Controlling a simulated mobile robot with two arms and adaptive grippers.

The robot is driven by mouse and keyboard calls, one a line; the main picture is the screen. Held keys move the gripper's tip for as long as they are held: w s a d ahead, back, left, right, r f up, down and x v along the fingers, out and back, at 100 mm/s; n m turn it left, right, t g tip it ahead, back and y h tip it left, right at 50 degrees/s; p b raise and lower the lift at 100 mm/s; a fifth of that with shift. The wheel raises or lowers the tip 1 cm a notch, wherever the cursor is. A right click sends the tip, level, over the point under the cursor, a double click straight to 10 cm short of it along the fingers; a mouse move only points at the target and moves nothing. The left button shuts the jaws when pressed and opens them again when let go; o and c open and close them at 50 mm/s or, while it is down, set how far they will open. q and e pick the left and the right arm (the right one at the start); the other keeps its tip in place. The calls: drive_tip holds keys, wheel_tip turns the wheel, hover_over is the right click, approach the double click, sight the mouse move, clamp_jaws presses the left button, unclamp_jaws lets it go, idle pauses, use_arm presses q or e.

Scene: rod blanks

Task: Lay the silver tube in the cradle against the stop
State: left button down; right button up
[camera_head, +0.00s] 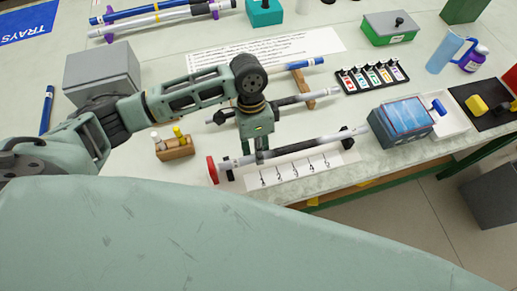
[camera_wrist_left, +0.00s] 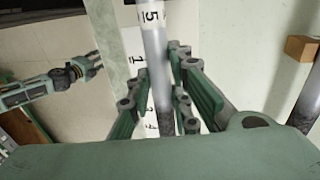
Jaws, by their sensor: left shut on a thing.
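The silver tube (camera_head: 287,149), with a dark stretch along it, runs along the front of the bench over the cradle, whose black rests show at the left (camera_head: 230,175) and right (camera_head: 347,138). Its left end is close to the red stop (camera_head: 212,170); I cannot tell whether they touch, or whether the tube is down in the rests. My left gripper (camera_head: 259,156) is shut on the tube near its left end. In the left wrist view the tube (camera_wrist_left: 157,70) runs between the fingers (camera_wrist_left: 160,105). My right gripper (camera_wrist_left: 91,65) shows small there, its jaws unclear.
A numbered white strip (camera_head: 300,168) lies along the cradle. Behind, another rod (camera_head: 285,101) lies on a wooden rest (camera_head: 302,88). A small wooden block with pegs (camera_head: 174,148) stands left, a blue-topped box (camera_head: 401,122) right. The bench's front edge is close.

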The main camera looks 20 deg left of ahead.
use_arm(q)
drive_tip(key=shift+s+a+p, duration=0.2)
drive_tip(key=shift+a+p, duration=0.15)
idle(0.3)
drive_tip(key=c, duration=1.5)
unclamp_jaws()
drive_tip(key=v, duration=1.2)
